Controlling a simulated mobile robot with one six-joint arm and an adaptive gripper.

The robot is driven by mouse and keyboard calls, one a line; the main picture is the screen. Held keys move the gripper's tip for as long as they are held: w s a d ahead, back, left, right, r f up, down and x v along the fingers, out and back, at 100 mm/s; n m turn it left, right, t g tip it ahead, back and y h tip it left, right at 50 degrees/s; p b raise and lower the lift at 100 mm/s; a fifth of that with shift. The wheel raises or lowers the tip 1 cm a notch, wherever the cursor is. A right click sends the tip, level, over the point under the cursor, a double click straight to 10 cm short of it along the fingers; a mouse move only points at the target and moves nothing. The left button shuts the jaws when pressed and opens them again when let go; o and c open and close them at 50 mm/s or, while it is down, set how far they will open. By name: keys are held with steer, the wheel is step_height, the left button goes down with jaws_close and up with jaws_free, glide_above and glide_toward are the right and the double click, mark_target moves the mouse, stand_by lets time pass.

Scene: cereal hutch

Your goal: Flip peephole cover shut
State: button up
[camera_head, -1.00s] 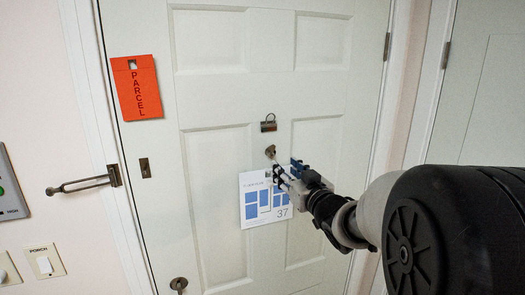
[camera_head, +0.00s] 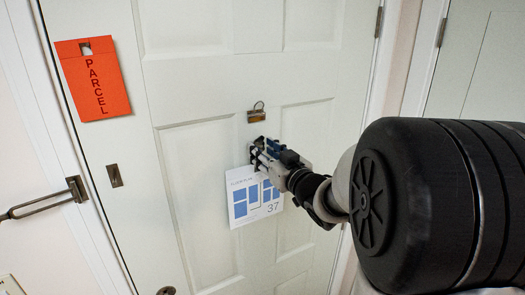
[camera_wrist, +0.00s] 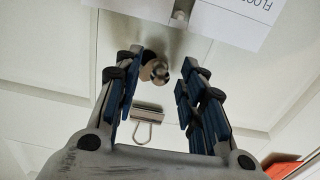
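The peephole (camera_wrist: 155,69) is a small round metal fitting on the white door (camera_head: 190,100). In the wrist view it shows between the two blue-padded fingers, near their tips. I cannot clearly tell its cover apart from the rest of the fitting, nor how the cover lies. My gripper (camera_wrist: 163,58) is open and empty, with its fingers spread to either side of the peephole. In the head view my gripper (camera_head: 257,153) is close to the door, just below the metal clip, and hides most of the peephole. I cannot tell whether it touches.
A metal clip with a ring (camera_head: 256,114) is above the peephole. A floor-plan sheet (camera_head: 235,212) hangs below it. An orange PARCEL tag (camera_head: 95,80) is at upper left, above a door guard (camera_head: 45,202). The door has raised panel mouldings.

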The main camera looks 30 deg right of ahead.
steer(key=shift+c, duration=0.4)
jaws_close()
steer(key=shift+f+n+b, duration=0.1)
steer(key=shift+n+b, duration=0.2)
steer(key=shift+b, duration=0.15)
steer(key=shift+d+f+n+b, duration=0.1)
steer(key=shift+d+n+b, duration=0.2)
steer(key=shift+n+b, duration=1.1)
steer(key=shift+d+f+n+b, duration=0.1)
steer(key=shift+d+n+b, duration=0.2)
steer(key=shift+n+b, duration=1.1)
steer(key=shift+d+f+n+b, duration=0.1)
steer(key=shift+d+n+b, duration=0.2)
steer(key=shift+n+b, duration=1.1)
steer(key=shift+r, duration=0.1)
